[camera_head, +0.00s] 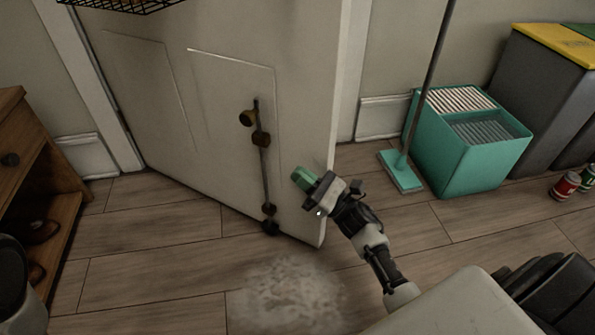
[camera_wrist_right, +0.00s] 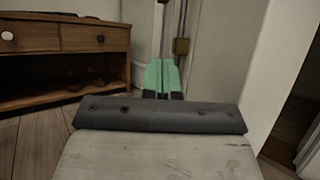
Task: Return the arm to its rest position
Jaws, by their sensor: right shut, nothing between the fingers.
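My right gripper (camera_head: 304,178) has green fingertips and is shut and empty. In the head view it is in front of the white door (camera_head: 230,130), near the door's right edge. I cannot tell whether it touches the door. In the right wrist view the green fingers (camera_wrist_right: 162,76) lie side by side, pointing toward the door and its metal bolt (camera_wrist_right: 181,46). My right arm (camera_head: 375,250) reaches in from the lower right. My left gripper is not in view.
The bolt (camera_head: 263,165) runs down the door. A wooden shoe cabinet (camera_head: 58,190) stands at left. A teal bucket (camera_head: 465,158), a mop (camera_head: 402,172), grey bins (camera_head: 545,85) and cans (camera_head: 565,186) stand at right. A pale patch (camera_head: 288,292) marks the floor; the boards around it are clear.

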